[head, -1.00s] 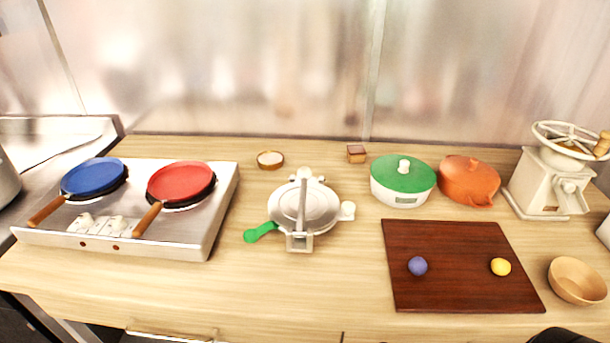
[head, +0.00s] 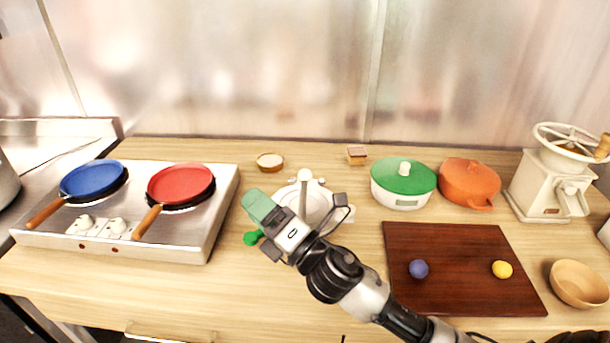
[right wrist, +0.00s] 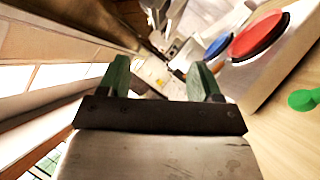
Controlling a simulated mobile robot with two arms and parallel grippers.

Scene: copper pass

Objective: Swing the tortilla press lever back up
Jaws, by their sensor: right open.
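The tortilla press (head: 312,205) stands on the wooden counter, a pale round press partly hidden behind my right arm. Its green lever grip (head: 252,238) sticks out low at the press's front left. My right gripper (head: 256,204) is open and empty, with green fingers, in front of the press's left side in the picture and just above the grip. In the right wrist view the open fingers (right wrist: 160,75) point toward the stove side. The green grip (right wrist: 304,99) lies at the right edge there, apart from the fingers. My left gripper is not in view.
A stove with a blue pan (head: 92,178) and a red pan (head: 180,184) is at left. A green-lidded pot (head: 403,183), an orange pot (head: 470,184) and a grinder (head: 548,185) stand at right. A dark board (head: 450,290) lies in front of them.

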